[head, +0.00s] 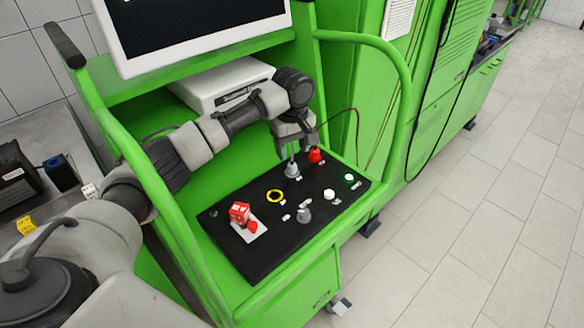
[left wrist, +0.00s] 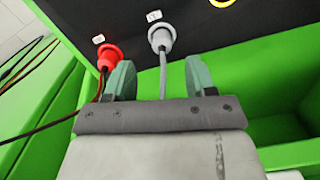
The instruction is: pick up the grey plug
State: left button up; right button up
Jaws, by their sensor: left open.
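The grey plug (head: 292,171) sits in the black panel near its back edge, just left of the red plug (head: 315,155). In the left wrist view the grey plug (left wrist: 161,38) shows beyond my fingertips, with its grey cable running down between my two fingers. My left gripper (head: 293,146) is open right above the grey plug. In the left wrist view its fingers (left wrist: 160,68) stand apart on either side of the cable, not closed on it. The red plug (left wrist: 108,57) is close beside the left finger in that view. My right gripper is not in view.
The black panel (head: 255,262) on the green bench carries a red switch (head: 240,212), a yellow ring (head: 275,196), a grey knob (head: 304,214) and a lit green button (head: 349,177). A green tube frame (head: 406,110) arches on the right. A monitor (head: 195,30) hangs above.

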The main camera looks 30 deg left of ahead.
aim_at(292, 164)
pick_arm(q)
jog(key=f, duration=0.2)
jog(key=f+p, duration=0.1)
jog(key=shift+s+f, duration=0.2)
jog(key=shift+f, duration=0.75)
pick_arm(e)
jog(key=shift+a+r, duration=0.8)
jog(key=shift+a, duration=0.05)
pick_arm(q)
jog(key=c, duration=0.9)
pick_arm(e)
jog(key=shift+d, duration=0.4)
